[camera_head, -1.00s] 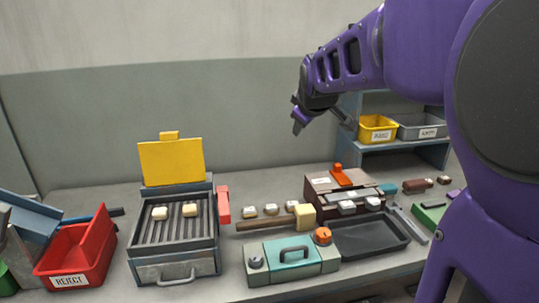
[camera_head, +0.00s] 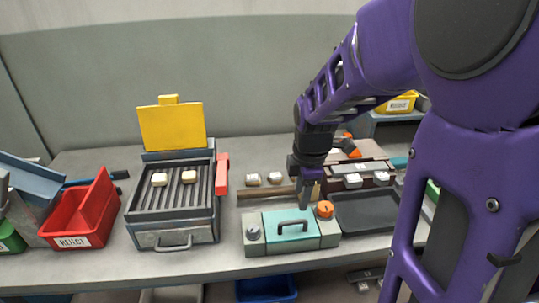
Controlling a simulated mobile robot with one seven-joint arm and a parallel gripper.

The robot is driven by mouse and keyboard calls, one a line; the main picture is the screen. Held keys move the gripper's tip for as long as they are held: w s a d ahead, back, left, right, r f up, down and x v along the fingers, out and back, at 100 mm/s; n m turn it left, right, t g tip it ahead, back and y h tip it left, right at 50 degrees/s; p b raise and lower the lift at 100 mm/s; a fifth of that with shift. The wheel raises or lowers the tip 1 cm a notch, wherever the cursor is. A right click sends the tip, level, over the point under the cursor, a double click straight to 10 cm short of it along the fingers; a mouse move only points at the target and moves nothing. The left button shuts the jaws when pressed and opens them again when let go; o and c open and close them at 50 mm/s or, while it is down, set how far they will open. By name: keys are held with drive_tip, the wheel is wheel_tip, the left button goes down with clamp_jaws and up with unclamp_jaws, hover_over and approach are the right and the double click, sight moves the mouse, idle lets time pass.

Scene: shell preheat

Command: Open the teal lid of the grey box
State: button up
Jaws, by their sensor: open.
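The grey box (camera_head: 258,245) stands near the front edge of the table, with a dark knob (camera_head: 253,232) on its left and an orange knob (camera_head: 325,209) on its right. Its teal lid (camera_head: 278,232) lies closed on top and carries a dark arched handle (camera_head: 293,222). My gripper (camera_head: 306,201) points down just behind and above the lid, right of the handle. It is open and appears empty. It hides part of the wooden-handled tool behind the box. I cannot tell its exact height over the lid.
A grill unit (camera_head: 173,228) with a raised yellow lid (camera_head: 172,127) stands left of the box. A red REJECT bin (camera_head: 92,225) is farther left. A dark tray (camera_head: 365,212) lies close on the right. Pale pieces (camera_head: 274,178) lie behind the box.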

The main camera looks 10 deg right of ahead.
sight(296, 221)
drive_tip(key=f+b, duration=0.2)
drive_tip(key=f, duration=0.1)
drive_tip(key=w+f+b, duration=0.1)
drive_tip(key=f+b, duration=0.1)
drive_tip(key=f, duration=0.2)
drive_tip(key=w+f+b, duration=0.1)
drive_tip(key=f+b, duration=0.2)
drive_tip(key=shift+w+f, duration=0.1)
drive_tip(key=shift+f, duration=0.2)
clamp_jaws()
idle(1.0)
